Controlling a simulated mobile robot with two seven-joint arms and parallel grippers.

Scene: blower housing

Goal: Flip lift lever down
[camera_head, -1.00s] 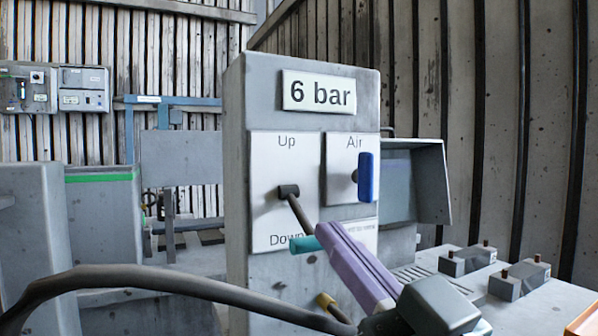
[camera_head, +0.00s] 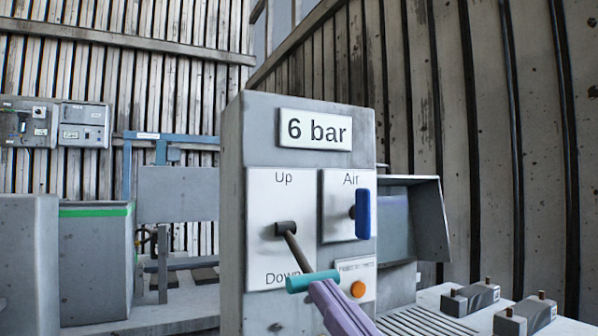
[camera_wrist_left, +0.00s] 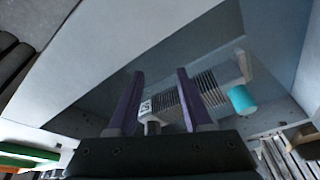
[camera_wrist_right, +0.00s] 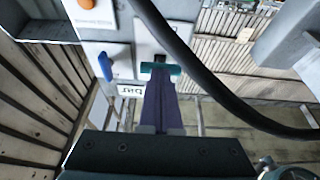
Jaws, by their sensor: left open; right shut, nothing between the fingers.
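The lift lever has a dark pivot (camera_head: 285,229) on the white "Up"/"Down" plate of the grey panel. Its shaft slants down and right, towards the "Down" side, to a teal handle (camera_head: 313,281). The handle partly covers the "Down" label. My right gripper (camera_head: 320,290) has its purple fingers shut and empty, with their tips at the teal handle. In the right wrist view the handle (camera_wrist_right: 160,68) lies across the fingertips; I cannot tell whether they touch. My left gripper (camera_wrist_left: 160,73) is open and empty, seen only in its own wrist view.
A blue air handle (camera_head: 362,214) sits right of the lever, with an orange button (camera_head: 358,289) below it. A black hose (camera_wrist_right: 205,75) crosses the right wrist view. Grey blocks (camera_head: 470,298) stand on the bench at right. A cyan cylinder (camera_wrist_left: 242,98) is near my left gripper.

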